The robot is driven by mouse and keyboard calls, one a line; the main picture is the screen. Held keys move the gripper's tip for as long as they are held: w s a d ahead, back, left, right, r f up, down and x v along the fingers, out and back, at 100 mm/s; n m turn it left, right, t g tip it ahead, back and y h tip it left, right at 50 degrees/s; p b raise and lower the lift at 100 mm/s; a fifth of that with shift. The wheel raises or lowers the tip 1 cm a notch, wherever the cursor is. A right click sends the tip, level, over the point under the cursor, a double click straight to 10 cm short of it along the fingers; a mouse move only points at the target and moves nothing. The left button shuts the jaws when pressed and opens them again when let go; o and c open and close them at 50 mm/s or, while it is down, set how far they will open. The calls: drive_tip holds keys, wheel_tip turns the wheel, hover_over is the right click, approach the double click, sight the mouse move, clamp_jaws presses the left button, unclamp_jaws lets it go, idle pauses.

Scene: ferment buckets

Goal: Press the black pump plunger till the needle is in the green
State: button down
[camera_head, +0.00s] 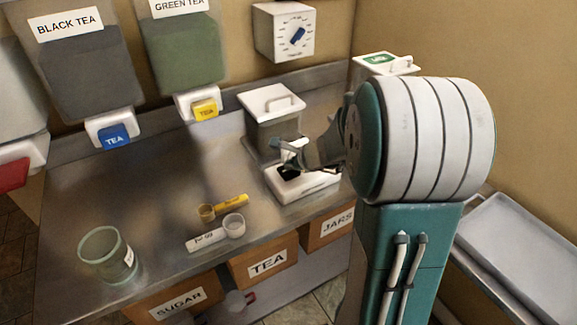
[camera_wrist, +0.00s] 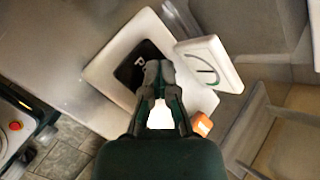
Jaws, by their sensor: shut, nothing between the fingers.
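The pump is a low white block (camera_head: 318,184) on the counter's right part, below the lidded steel box; its white base also shows in the wrist view (camera_wrist: 108,78). Its black plunger top (camera_head: 288,174) shows as a black square with a partly hidden white letter in the wrist view (camera_wrist: 130,70). A white gauge (camera_wrist: 208,64) stands beside it, with a round dial, a dark line and some green; I cannot read the needle surely. My gripper (camera_wrist: 158,68) is shut and empty, fingertips at the black square's right edge. I cannot tell whether they touch it. It also shows in the head view (camera_head: 290,160).
A steel box with a white lid (camera_head: 270,102) stands behind the pump. A white scoop (camera_head: 233,226), a yellow scoop (camera_head: 230,201) and a glass jar (camera_head: 108,255) are on the counter. Tea dispensers (camera_head: 183,60) hang behind. An orange piece (camera_wrist: 201,124) is near my gripper.

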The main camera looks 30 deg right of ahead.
drive_tip(key=shift+f, duration=0.85)
idle(0.6)
drive_tip(key=shift+r, duration=2.05)
drive_tip(key=shift+r, duration=2.55)
